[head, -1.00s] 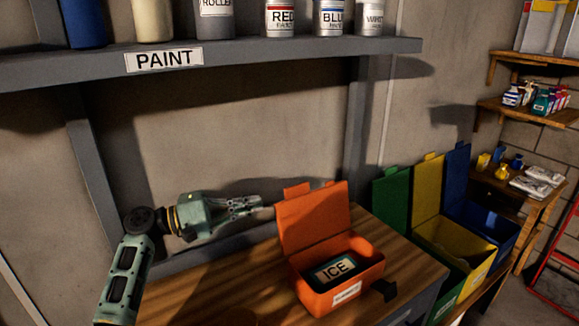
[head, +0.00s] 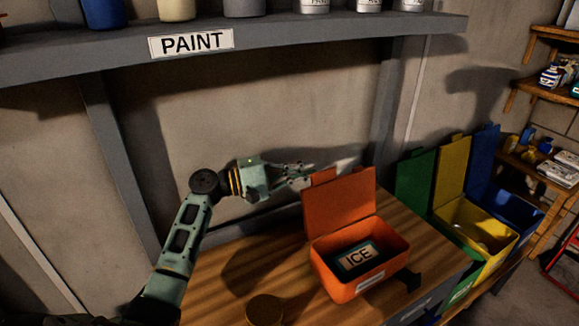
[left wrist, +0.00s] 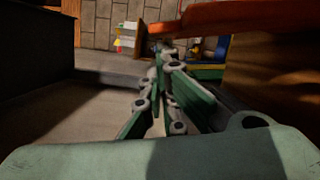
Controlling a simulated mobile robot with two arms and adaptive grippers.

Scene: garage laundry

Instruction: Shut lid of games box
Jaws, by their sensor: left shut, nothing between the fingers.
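The games box is an orange box (head: 347,291) on the wooden table, with a small white label on its front. Its orange lid (head: 340,207) stands open, nearly upright, at the back edge. In the left wrist view the shut fingers (left wrist: 165,65) point away, with the orange lid (left wrist: 235,16) across the top right. My right gripper is not in view.
Green (head: 417,185), yellow (head: 454,172) and blue (head: 485,160) lidded bins stand open to the right. A grey paint shelf (head: 300,37) runs above my arm. A round brown thing (head: 265,308) sits at the table's front. A small black part (head: 407,279) is right of the box.

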